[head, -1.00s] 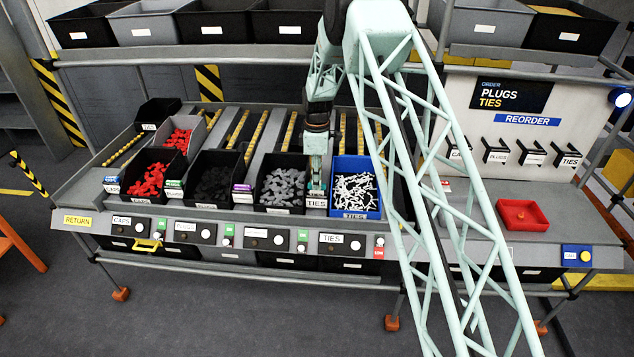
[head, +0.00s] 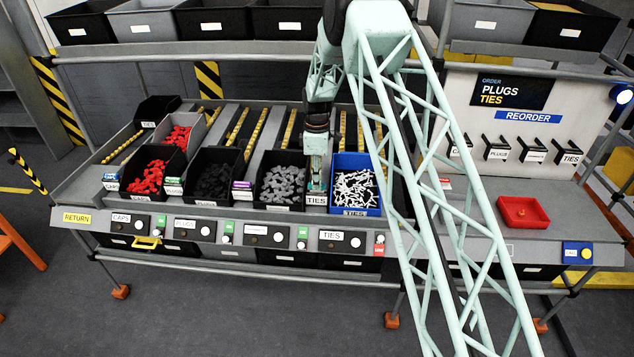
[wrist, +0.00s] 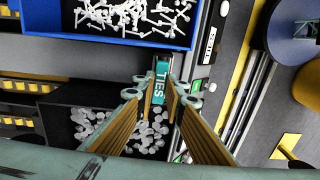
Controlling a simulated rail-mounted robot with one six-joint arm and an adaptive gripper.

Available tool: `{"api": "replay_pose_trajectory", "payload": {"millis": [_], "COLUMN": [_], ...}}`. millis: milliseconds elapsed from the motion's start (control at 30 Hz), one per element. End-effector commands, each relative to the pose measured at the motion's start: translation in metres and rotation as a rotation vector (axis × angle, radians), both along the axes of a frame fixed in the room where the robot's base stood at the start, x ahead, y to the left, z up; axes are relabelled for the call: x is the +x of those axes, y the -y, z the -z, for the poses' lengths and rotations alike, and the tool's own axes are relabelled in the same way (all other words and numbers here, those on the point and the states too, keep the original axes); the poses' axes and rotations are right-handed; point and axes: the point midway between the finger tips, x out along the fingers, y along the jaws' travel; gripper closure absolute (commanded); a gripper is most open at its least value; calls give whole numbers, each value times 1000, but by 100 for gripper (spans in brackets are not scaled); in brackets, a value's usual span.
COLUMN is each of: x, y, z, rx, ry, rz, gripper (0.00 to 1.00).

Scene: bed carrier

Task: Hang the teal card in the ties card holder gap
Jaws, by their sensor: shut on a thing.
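My gripper (wrist: 162,92) is shut on the teal card (wrist: 160,82), which shows in the wrist view between the fingertips with "TIES" on its face. In the head view my gripper (head: 317,186) is low at the front of the rack, between the bin of grey parts and the blue bin. I cannot tell whether the card is clear of the rack there. The ties card holder (head: 569,151) is a black bracket labelled TIES, rightmost in a row on the white board at the right. It is far from my gripper, and its gap is too small to make out.
The blue bin (head: 336,203) of white ties stands just right of my gripper. The black bin (head: 258,190) of grey parts stands just left. A red tray (head: 522,212) lies on the right-hand counter below the board (head: 550,125). Upper shelf bins (head: 210,20) hang above.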

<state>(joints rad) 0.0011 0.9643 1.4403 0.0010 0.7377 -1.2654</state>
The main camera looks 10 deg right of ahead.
Motion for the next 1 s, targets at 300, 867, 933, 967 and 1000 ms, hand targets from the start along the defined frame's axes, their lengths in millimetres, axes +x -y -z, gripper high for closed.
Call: {"api": "replay_pose_trajectory", "payload": {"millis": [300,867,933,967,1000], "x": [0,0,0,0,0], "y": [0,0,0,0,0], "z": [5,12,12,12,11], "rx": [0,0,0,0,0], "ry": [0,0,0,0,0], "rz": [0,0,0,0,0], "gripper": [100,81,75,73,73]}}
